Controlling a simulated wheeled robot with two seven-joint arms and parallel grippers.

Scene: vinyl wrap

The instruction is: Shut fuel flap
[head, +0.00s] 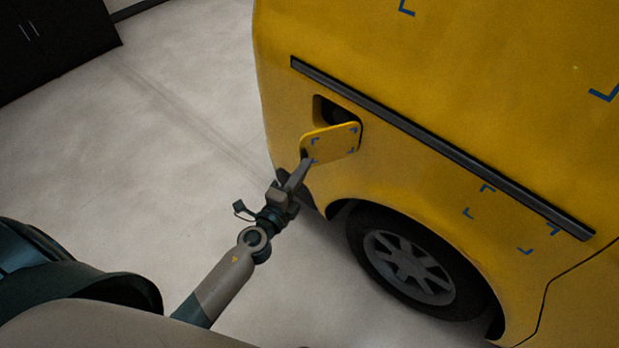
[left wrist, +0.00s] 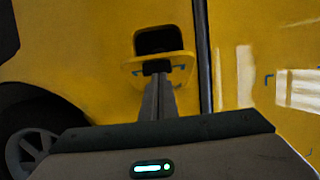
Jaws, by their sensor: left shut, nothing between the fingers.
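The yellow fuel flap (head: 331,143) stands open on the side of the yellow van (head: 430,75), with blue corner marks on its face. The dark filler recess (head: 328,110) shows behind and above it. My left gripper (head: 304,160) is shut and empty, with its fingertips at the lower left edge of the flap. In the left wrist view the shut fingers (left wrist: 156,72) reach the flap (left wrist: 184,70), and the recess (left wrist: 160,40) is open beyond it. I cannot tell whether the tips press on the flap. My right gripper is not in view.
A black trim strip (head: 450,150) runs along the van's side to the right of the recess. The wheel (head: 415,262) is below the flap. Grey floor (head: 185,120) left of the van is clear. A dark cabinet (head: 55,35) stands at the far left.

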